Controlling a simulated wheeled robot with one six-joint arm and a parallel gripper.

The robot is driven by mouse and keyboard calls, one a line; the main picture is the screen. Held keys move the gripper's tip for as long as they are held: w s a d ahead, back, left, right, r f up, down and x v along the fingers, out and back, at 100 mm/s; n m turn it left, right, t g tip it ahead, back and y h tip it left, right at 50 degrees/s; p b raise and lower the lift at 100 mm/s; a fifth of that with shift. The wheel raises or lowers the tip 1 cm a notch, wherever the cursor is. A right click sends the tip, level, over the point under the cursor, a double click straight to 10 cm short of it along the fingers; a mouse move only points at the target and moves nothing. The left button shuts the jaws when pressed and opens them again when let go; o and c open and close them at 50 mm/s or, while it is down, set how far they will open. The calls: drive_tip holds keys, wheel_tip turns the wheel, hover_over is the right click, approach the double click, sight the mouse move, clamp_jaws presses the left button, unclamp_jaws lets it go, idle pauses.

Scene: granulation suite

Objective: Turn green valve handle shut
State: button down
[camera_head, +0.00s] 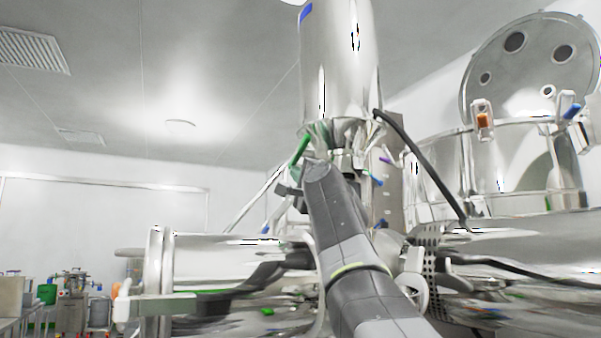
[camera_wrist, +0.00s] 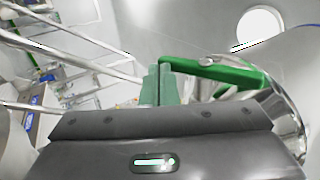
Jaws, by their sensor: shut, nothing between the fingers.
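The green valve handle (camera_head: 300,149) is a slanted bar below the tall steel vessel in the head view. In the head view my gripper (camera_head: 296,172) is just under the handle, partly hidden by my arm.
The steel vessel (camera_head: 340,65) hangs above. A black hose (camera_head: 425,165) curves down on its right. A large steel drum (camera_head: 235,262) lies at lower left, and an open-lidded vessel (camera_head: 515,155) stands at right. Steel pipes (camera_wrist: 75,55) cross the left of the wrist view.

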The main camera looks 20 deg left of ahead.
drive_tip(key=shift+p+x, duration=0.7)
drive_tip(key=shift+x, duration=0.3)
drive_tip(key=shift+w+a, duration=0.2)
drive_tip(key=shift+a, duration=0.05)
drive_tip(key=b+v, duration=0.7)
drive_tip(key=v, duration=0.7)
drive_tip(key=shift+r, duration=0.1)
drive_tip(key=p+x, duration=0.7)
drive_tip(key=x, duration=0.7)
